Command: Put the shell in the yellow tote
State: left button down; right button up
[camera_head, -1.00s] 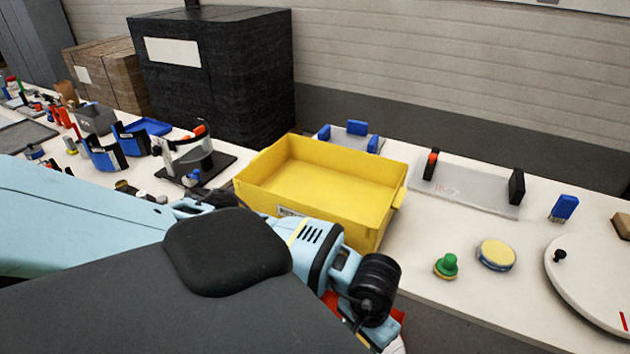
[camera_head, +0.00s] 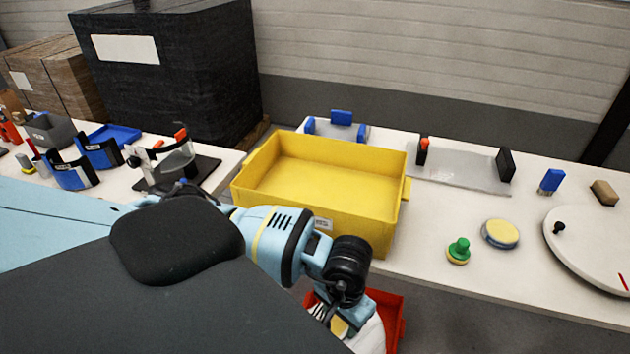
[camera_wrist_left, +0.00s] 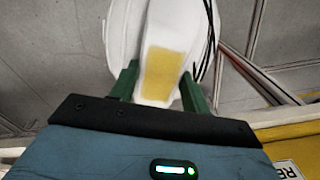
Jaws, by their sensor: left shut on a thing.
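The yellow tote (camera_head: 330,190) stands on the white bench in the middle of the head view and looks empty inside. Its edge (camera_wrist_left: 300,130) also shows at the lower right of the left wrist view. My left gripper (camera_wrist_left: 158,85) is shut on the white shell (camera_wrist_left: 125,35), which has a yellow patch between the green fingers. In the head view the shell (camera_head: 370,335) is mostly hidden under my left gripper (camera_head: 340,318), in front of the tote and below the bench edge. My right gripper is not in view.
A red container (camera_head: 392,310) is low, behind the shell. A green knob (camera_head: 459,250), a yellow-topped disc (camera_head: 500,234) and a white turntable (camera_head: 595,245) lie right of the tote. A clear plate fixture (camera_head: 460,170) stands behind. A dark stand (camera_head: 175,170) is at left.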

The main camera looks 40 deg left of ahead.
aim_at(324, 196)
jog(key=k+j, duration=0.15)
jog(key=j, duration=0.25)
jog(key=k+j+z, duration=0.1)
jog(key=j, duration=0.3)
jog(key=k+j, duration=0.15)
jog(key=j, duration=0.2)
jog(key=k+j+z, duration=0.1)
jog(key=j, duration=0.3)
jog(key=k, duration=0.05)
